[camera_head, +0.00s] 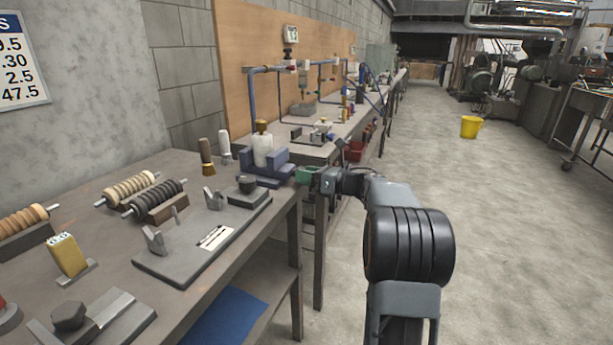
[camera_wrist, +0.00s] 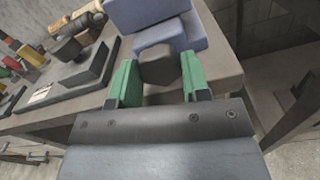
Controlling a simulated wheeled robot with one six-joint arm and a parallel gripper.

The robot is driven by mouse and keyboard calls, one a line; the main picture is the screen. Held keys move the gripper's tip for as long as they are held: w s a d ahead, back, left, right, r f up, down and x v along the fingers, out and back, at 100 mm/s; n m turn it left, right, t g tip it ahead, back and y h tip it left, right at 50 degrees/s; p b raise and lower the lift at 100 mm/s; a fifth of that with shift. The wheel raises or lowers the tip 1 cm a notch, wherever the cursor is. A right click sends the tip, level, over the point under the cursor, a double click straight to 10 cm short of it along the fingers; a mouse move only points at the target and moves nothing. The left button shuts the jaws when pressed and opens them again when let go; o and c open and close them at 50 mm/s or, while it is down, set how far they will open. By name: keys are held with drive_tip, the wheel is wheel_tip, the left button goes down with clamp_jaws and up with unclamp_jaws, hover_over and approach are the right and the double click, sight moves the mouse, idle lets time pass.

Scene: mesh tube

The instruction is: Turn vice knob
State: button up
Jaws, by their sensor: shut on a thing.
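The blue vice (camera_head: 268,176) stands at the table edge near the far end of the front bench. It also shows in the wrist view (camera_wrist: 185,40). Its dark, faceted knob (camera_wrist: 159,66) faces my wrist camera at the front of the vice. My gripper (camera_head: 308,175) has green fingers, one on each side of the knob, and it is shut on the knob. In the head view the fingers hide the knob. A white piece with a brass top (camera_head: 262,145) stands upright at the vice.
A grey plate (camera_head: 190,253) with small fittings lies left of the vice. Wooden rollers (camera_head: 130,188) and a brush (camera_head: 207,160) stand behind it. The bench edge (camera_wrist: 225,85) runs close beneath my gripper. The floor at right is open, with a yellow bucket (camera_head: 469,127) farther off.

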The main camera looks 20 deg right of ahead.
drive_tip(key=shift+m+p, duration=0.4)
drive_tip(key=shift+m, duration=1.6)
drive_tip(key=o, duration=0.9)
drive_tip(key=shift+o, duration=0.2)
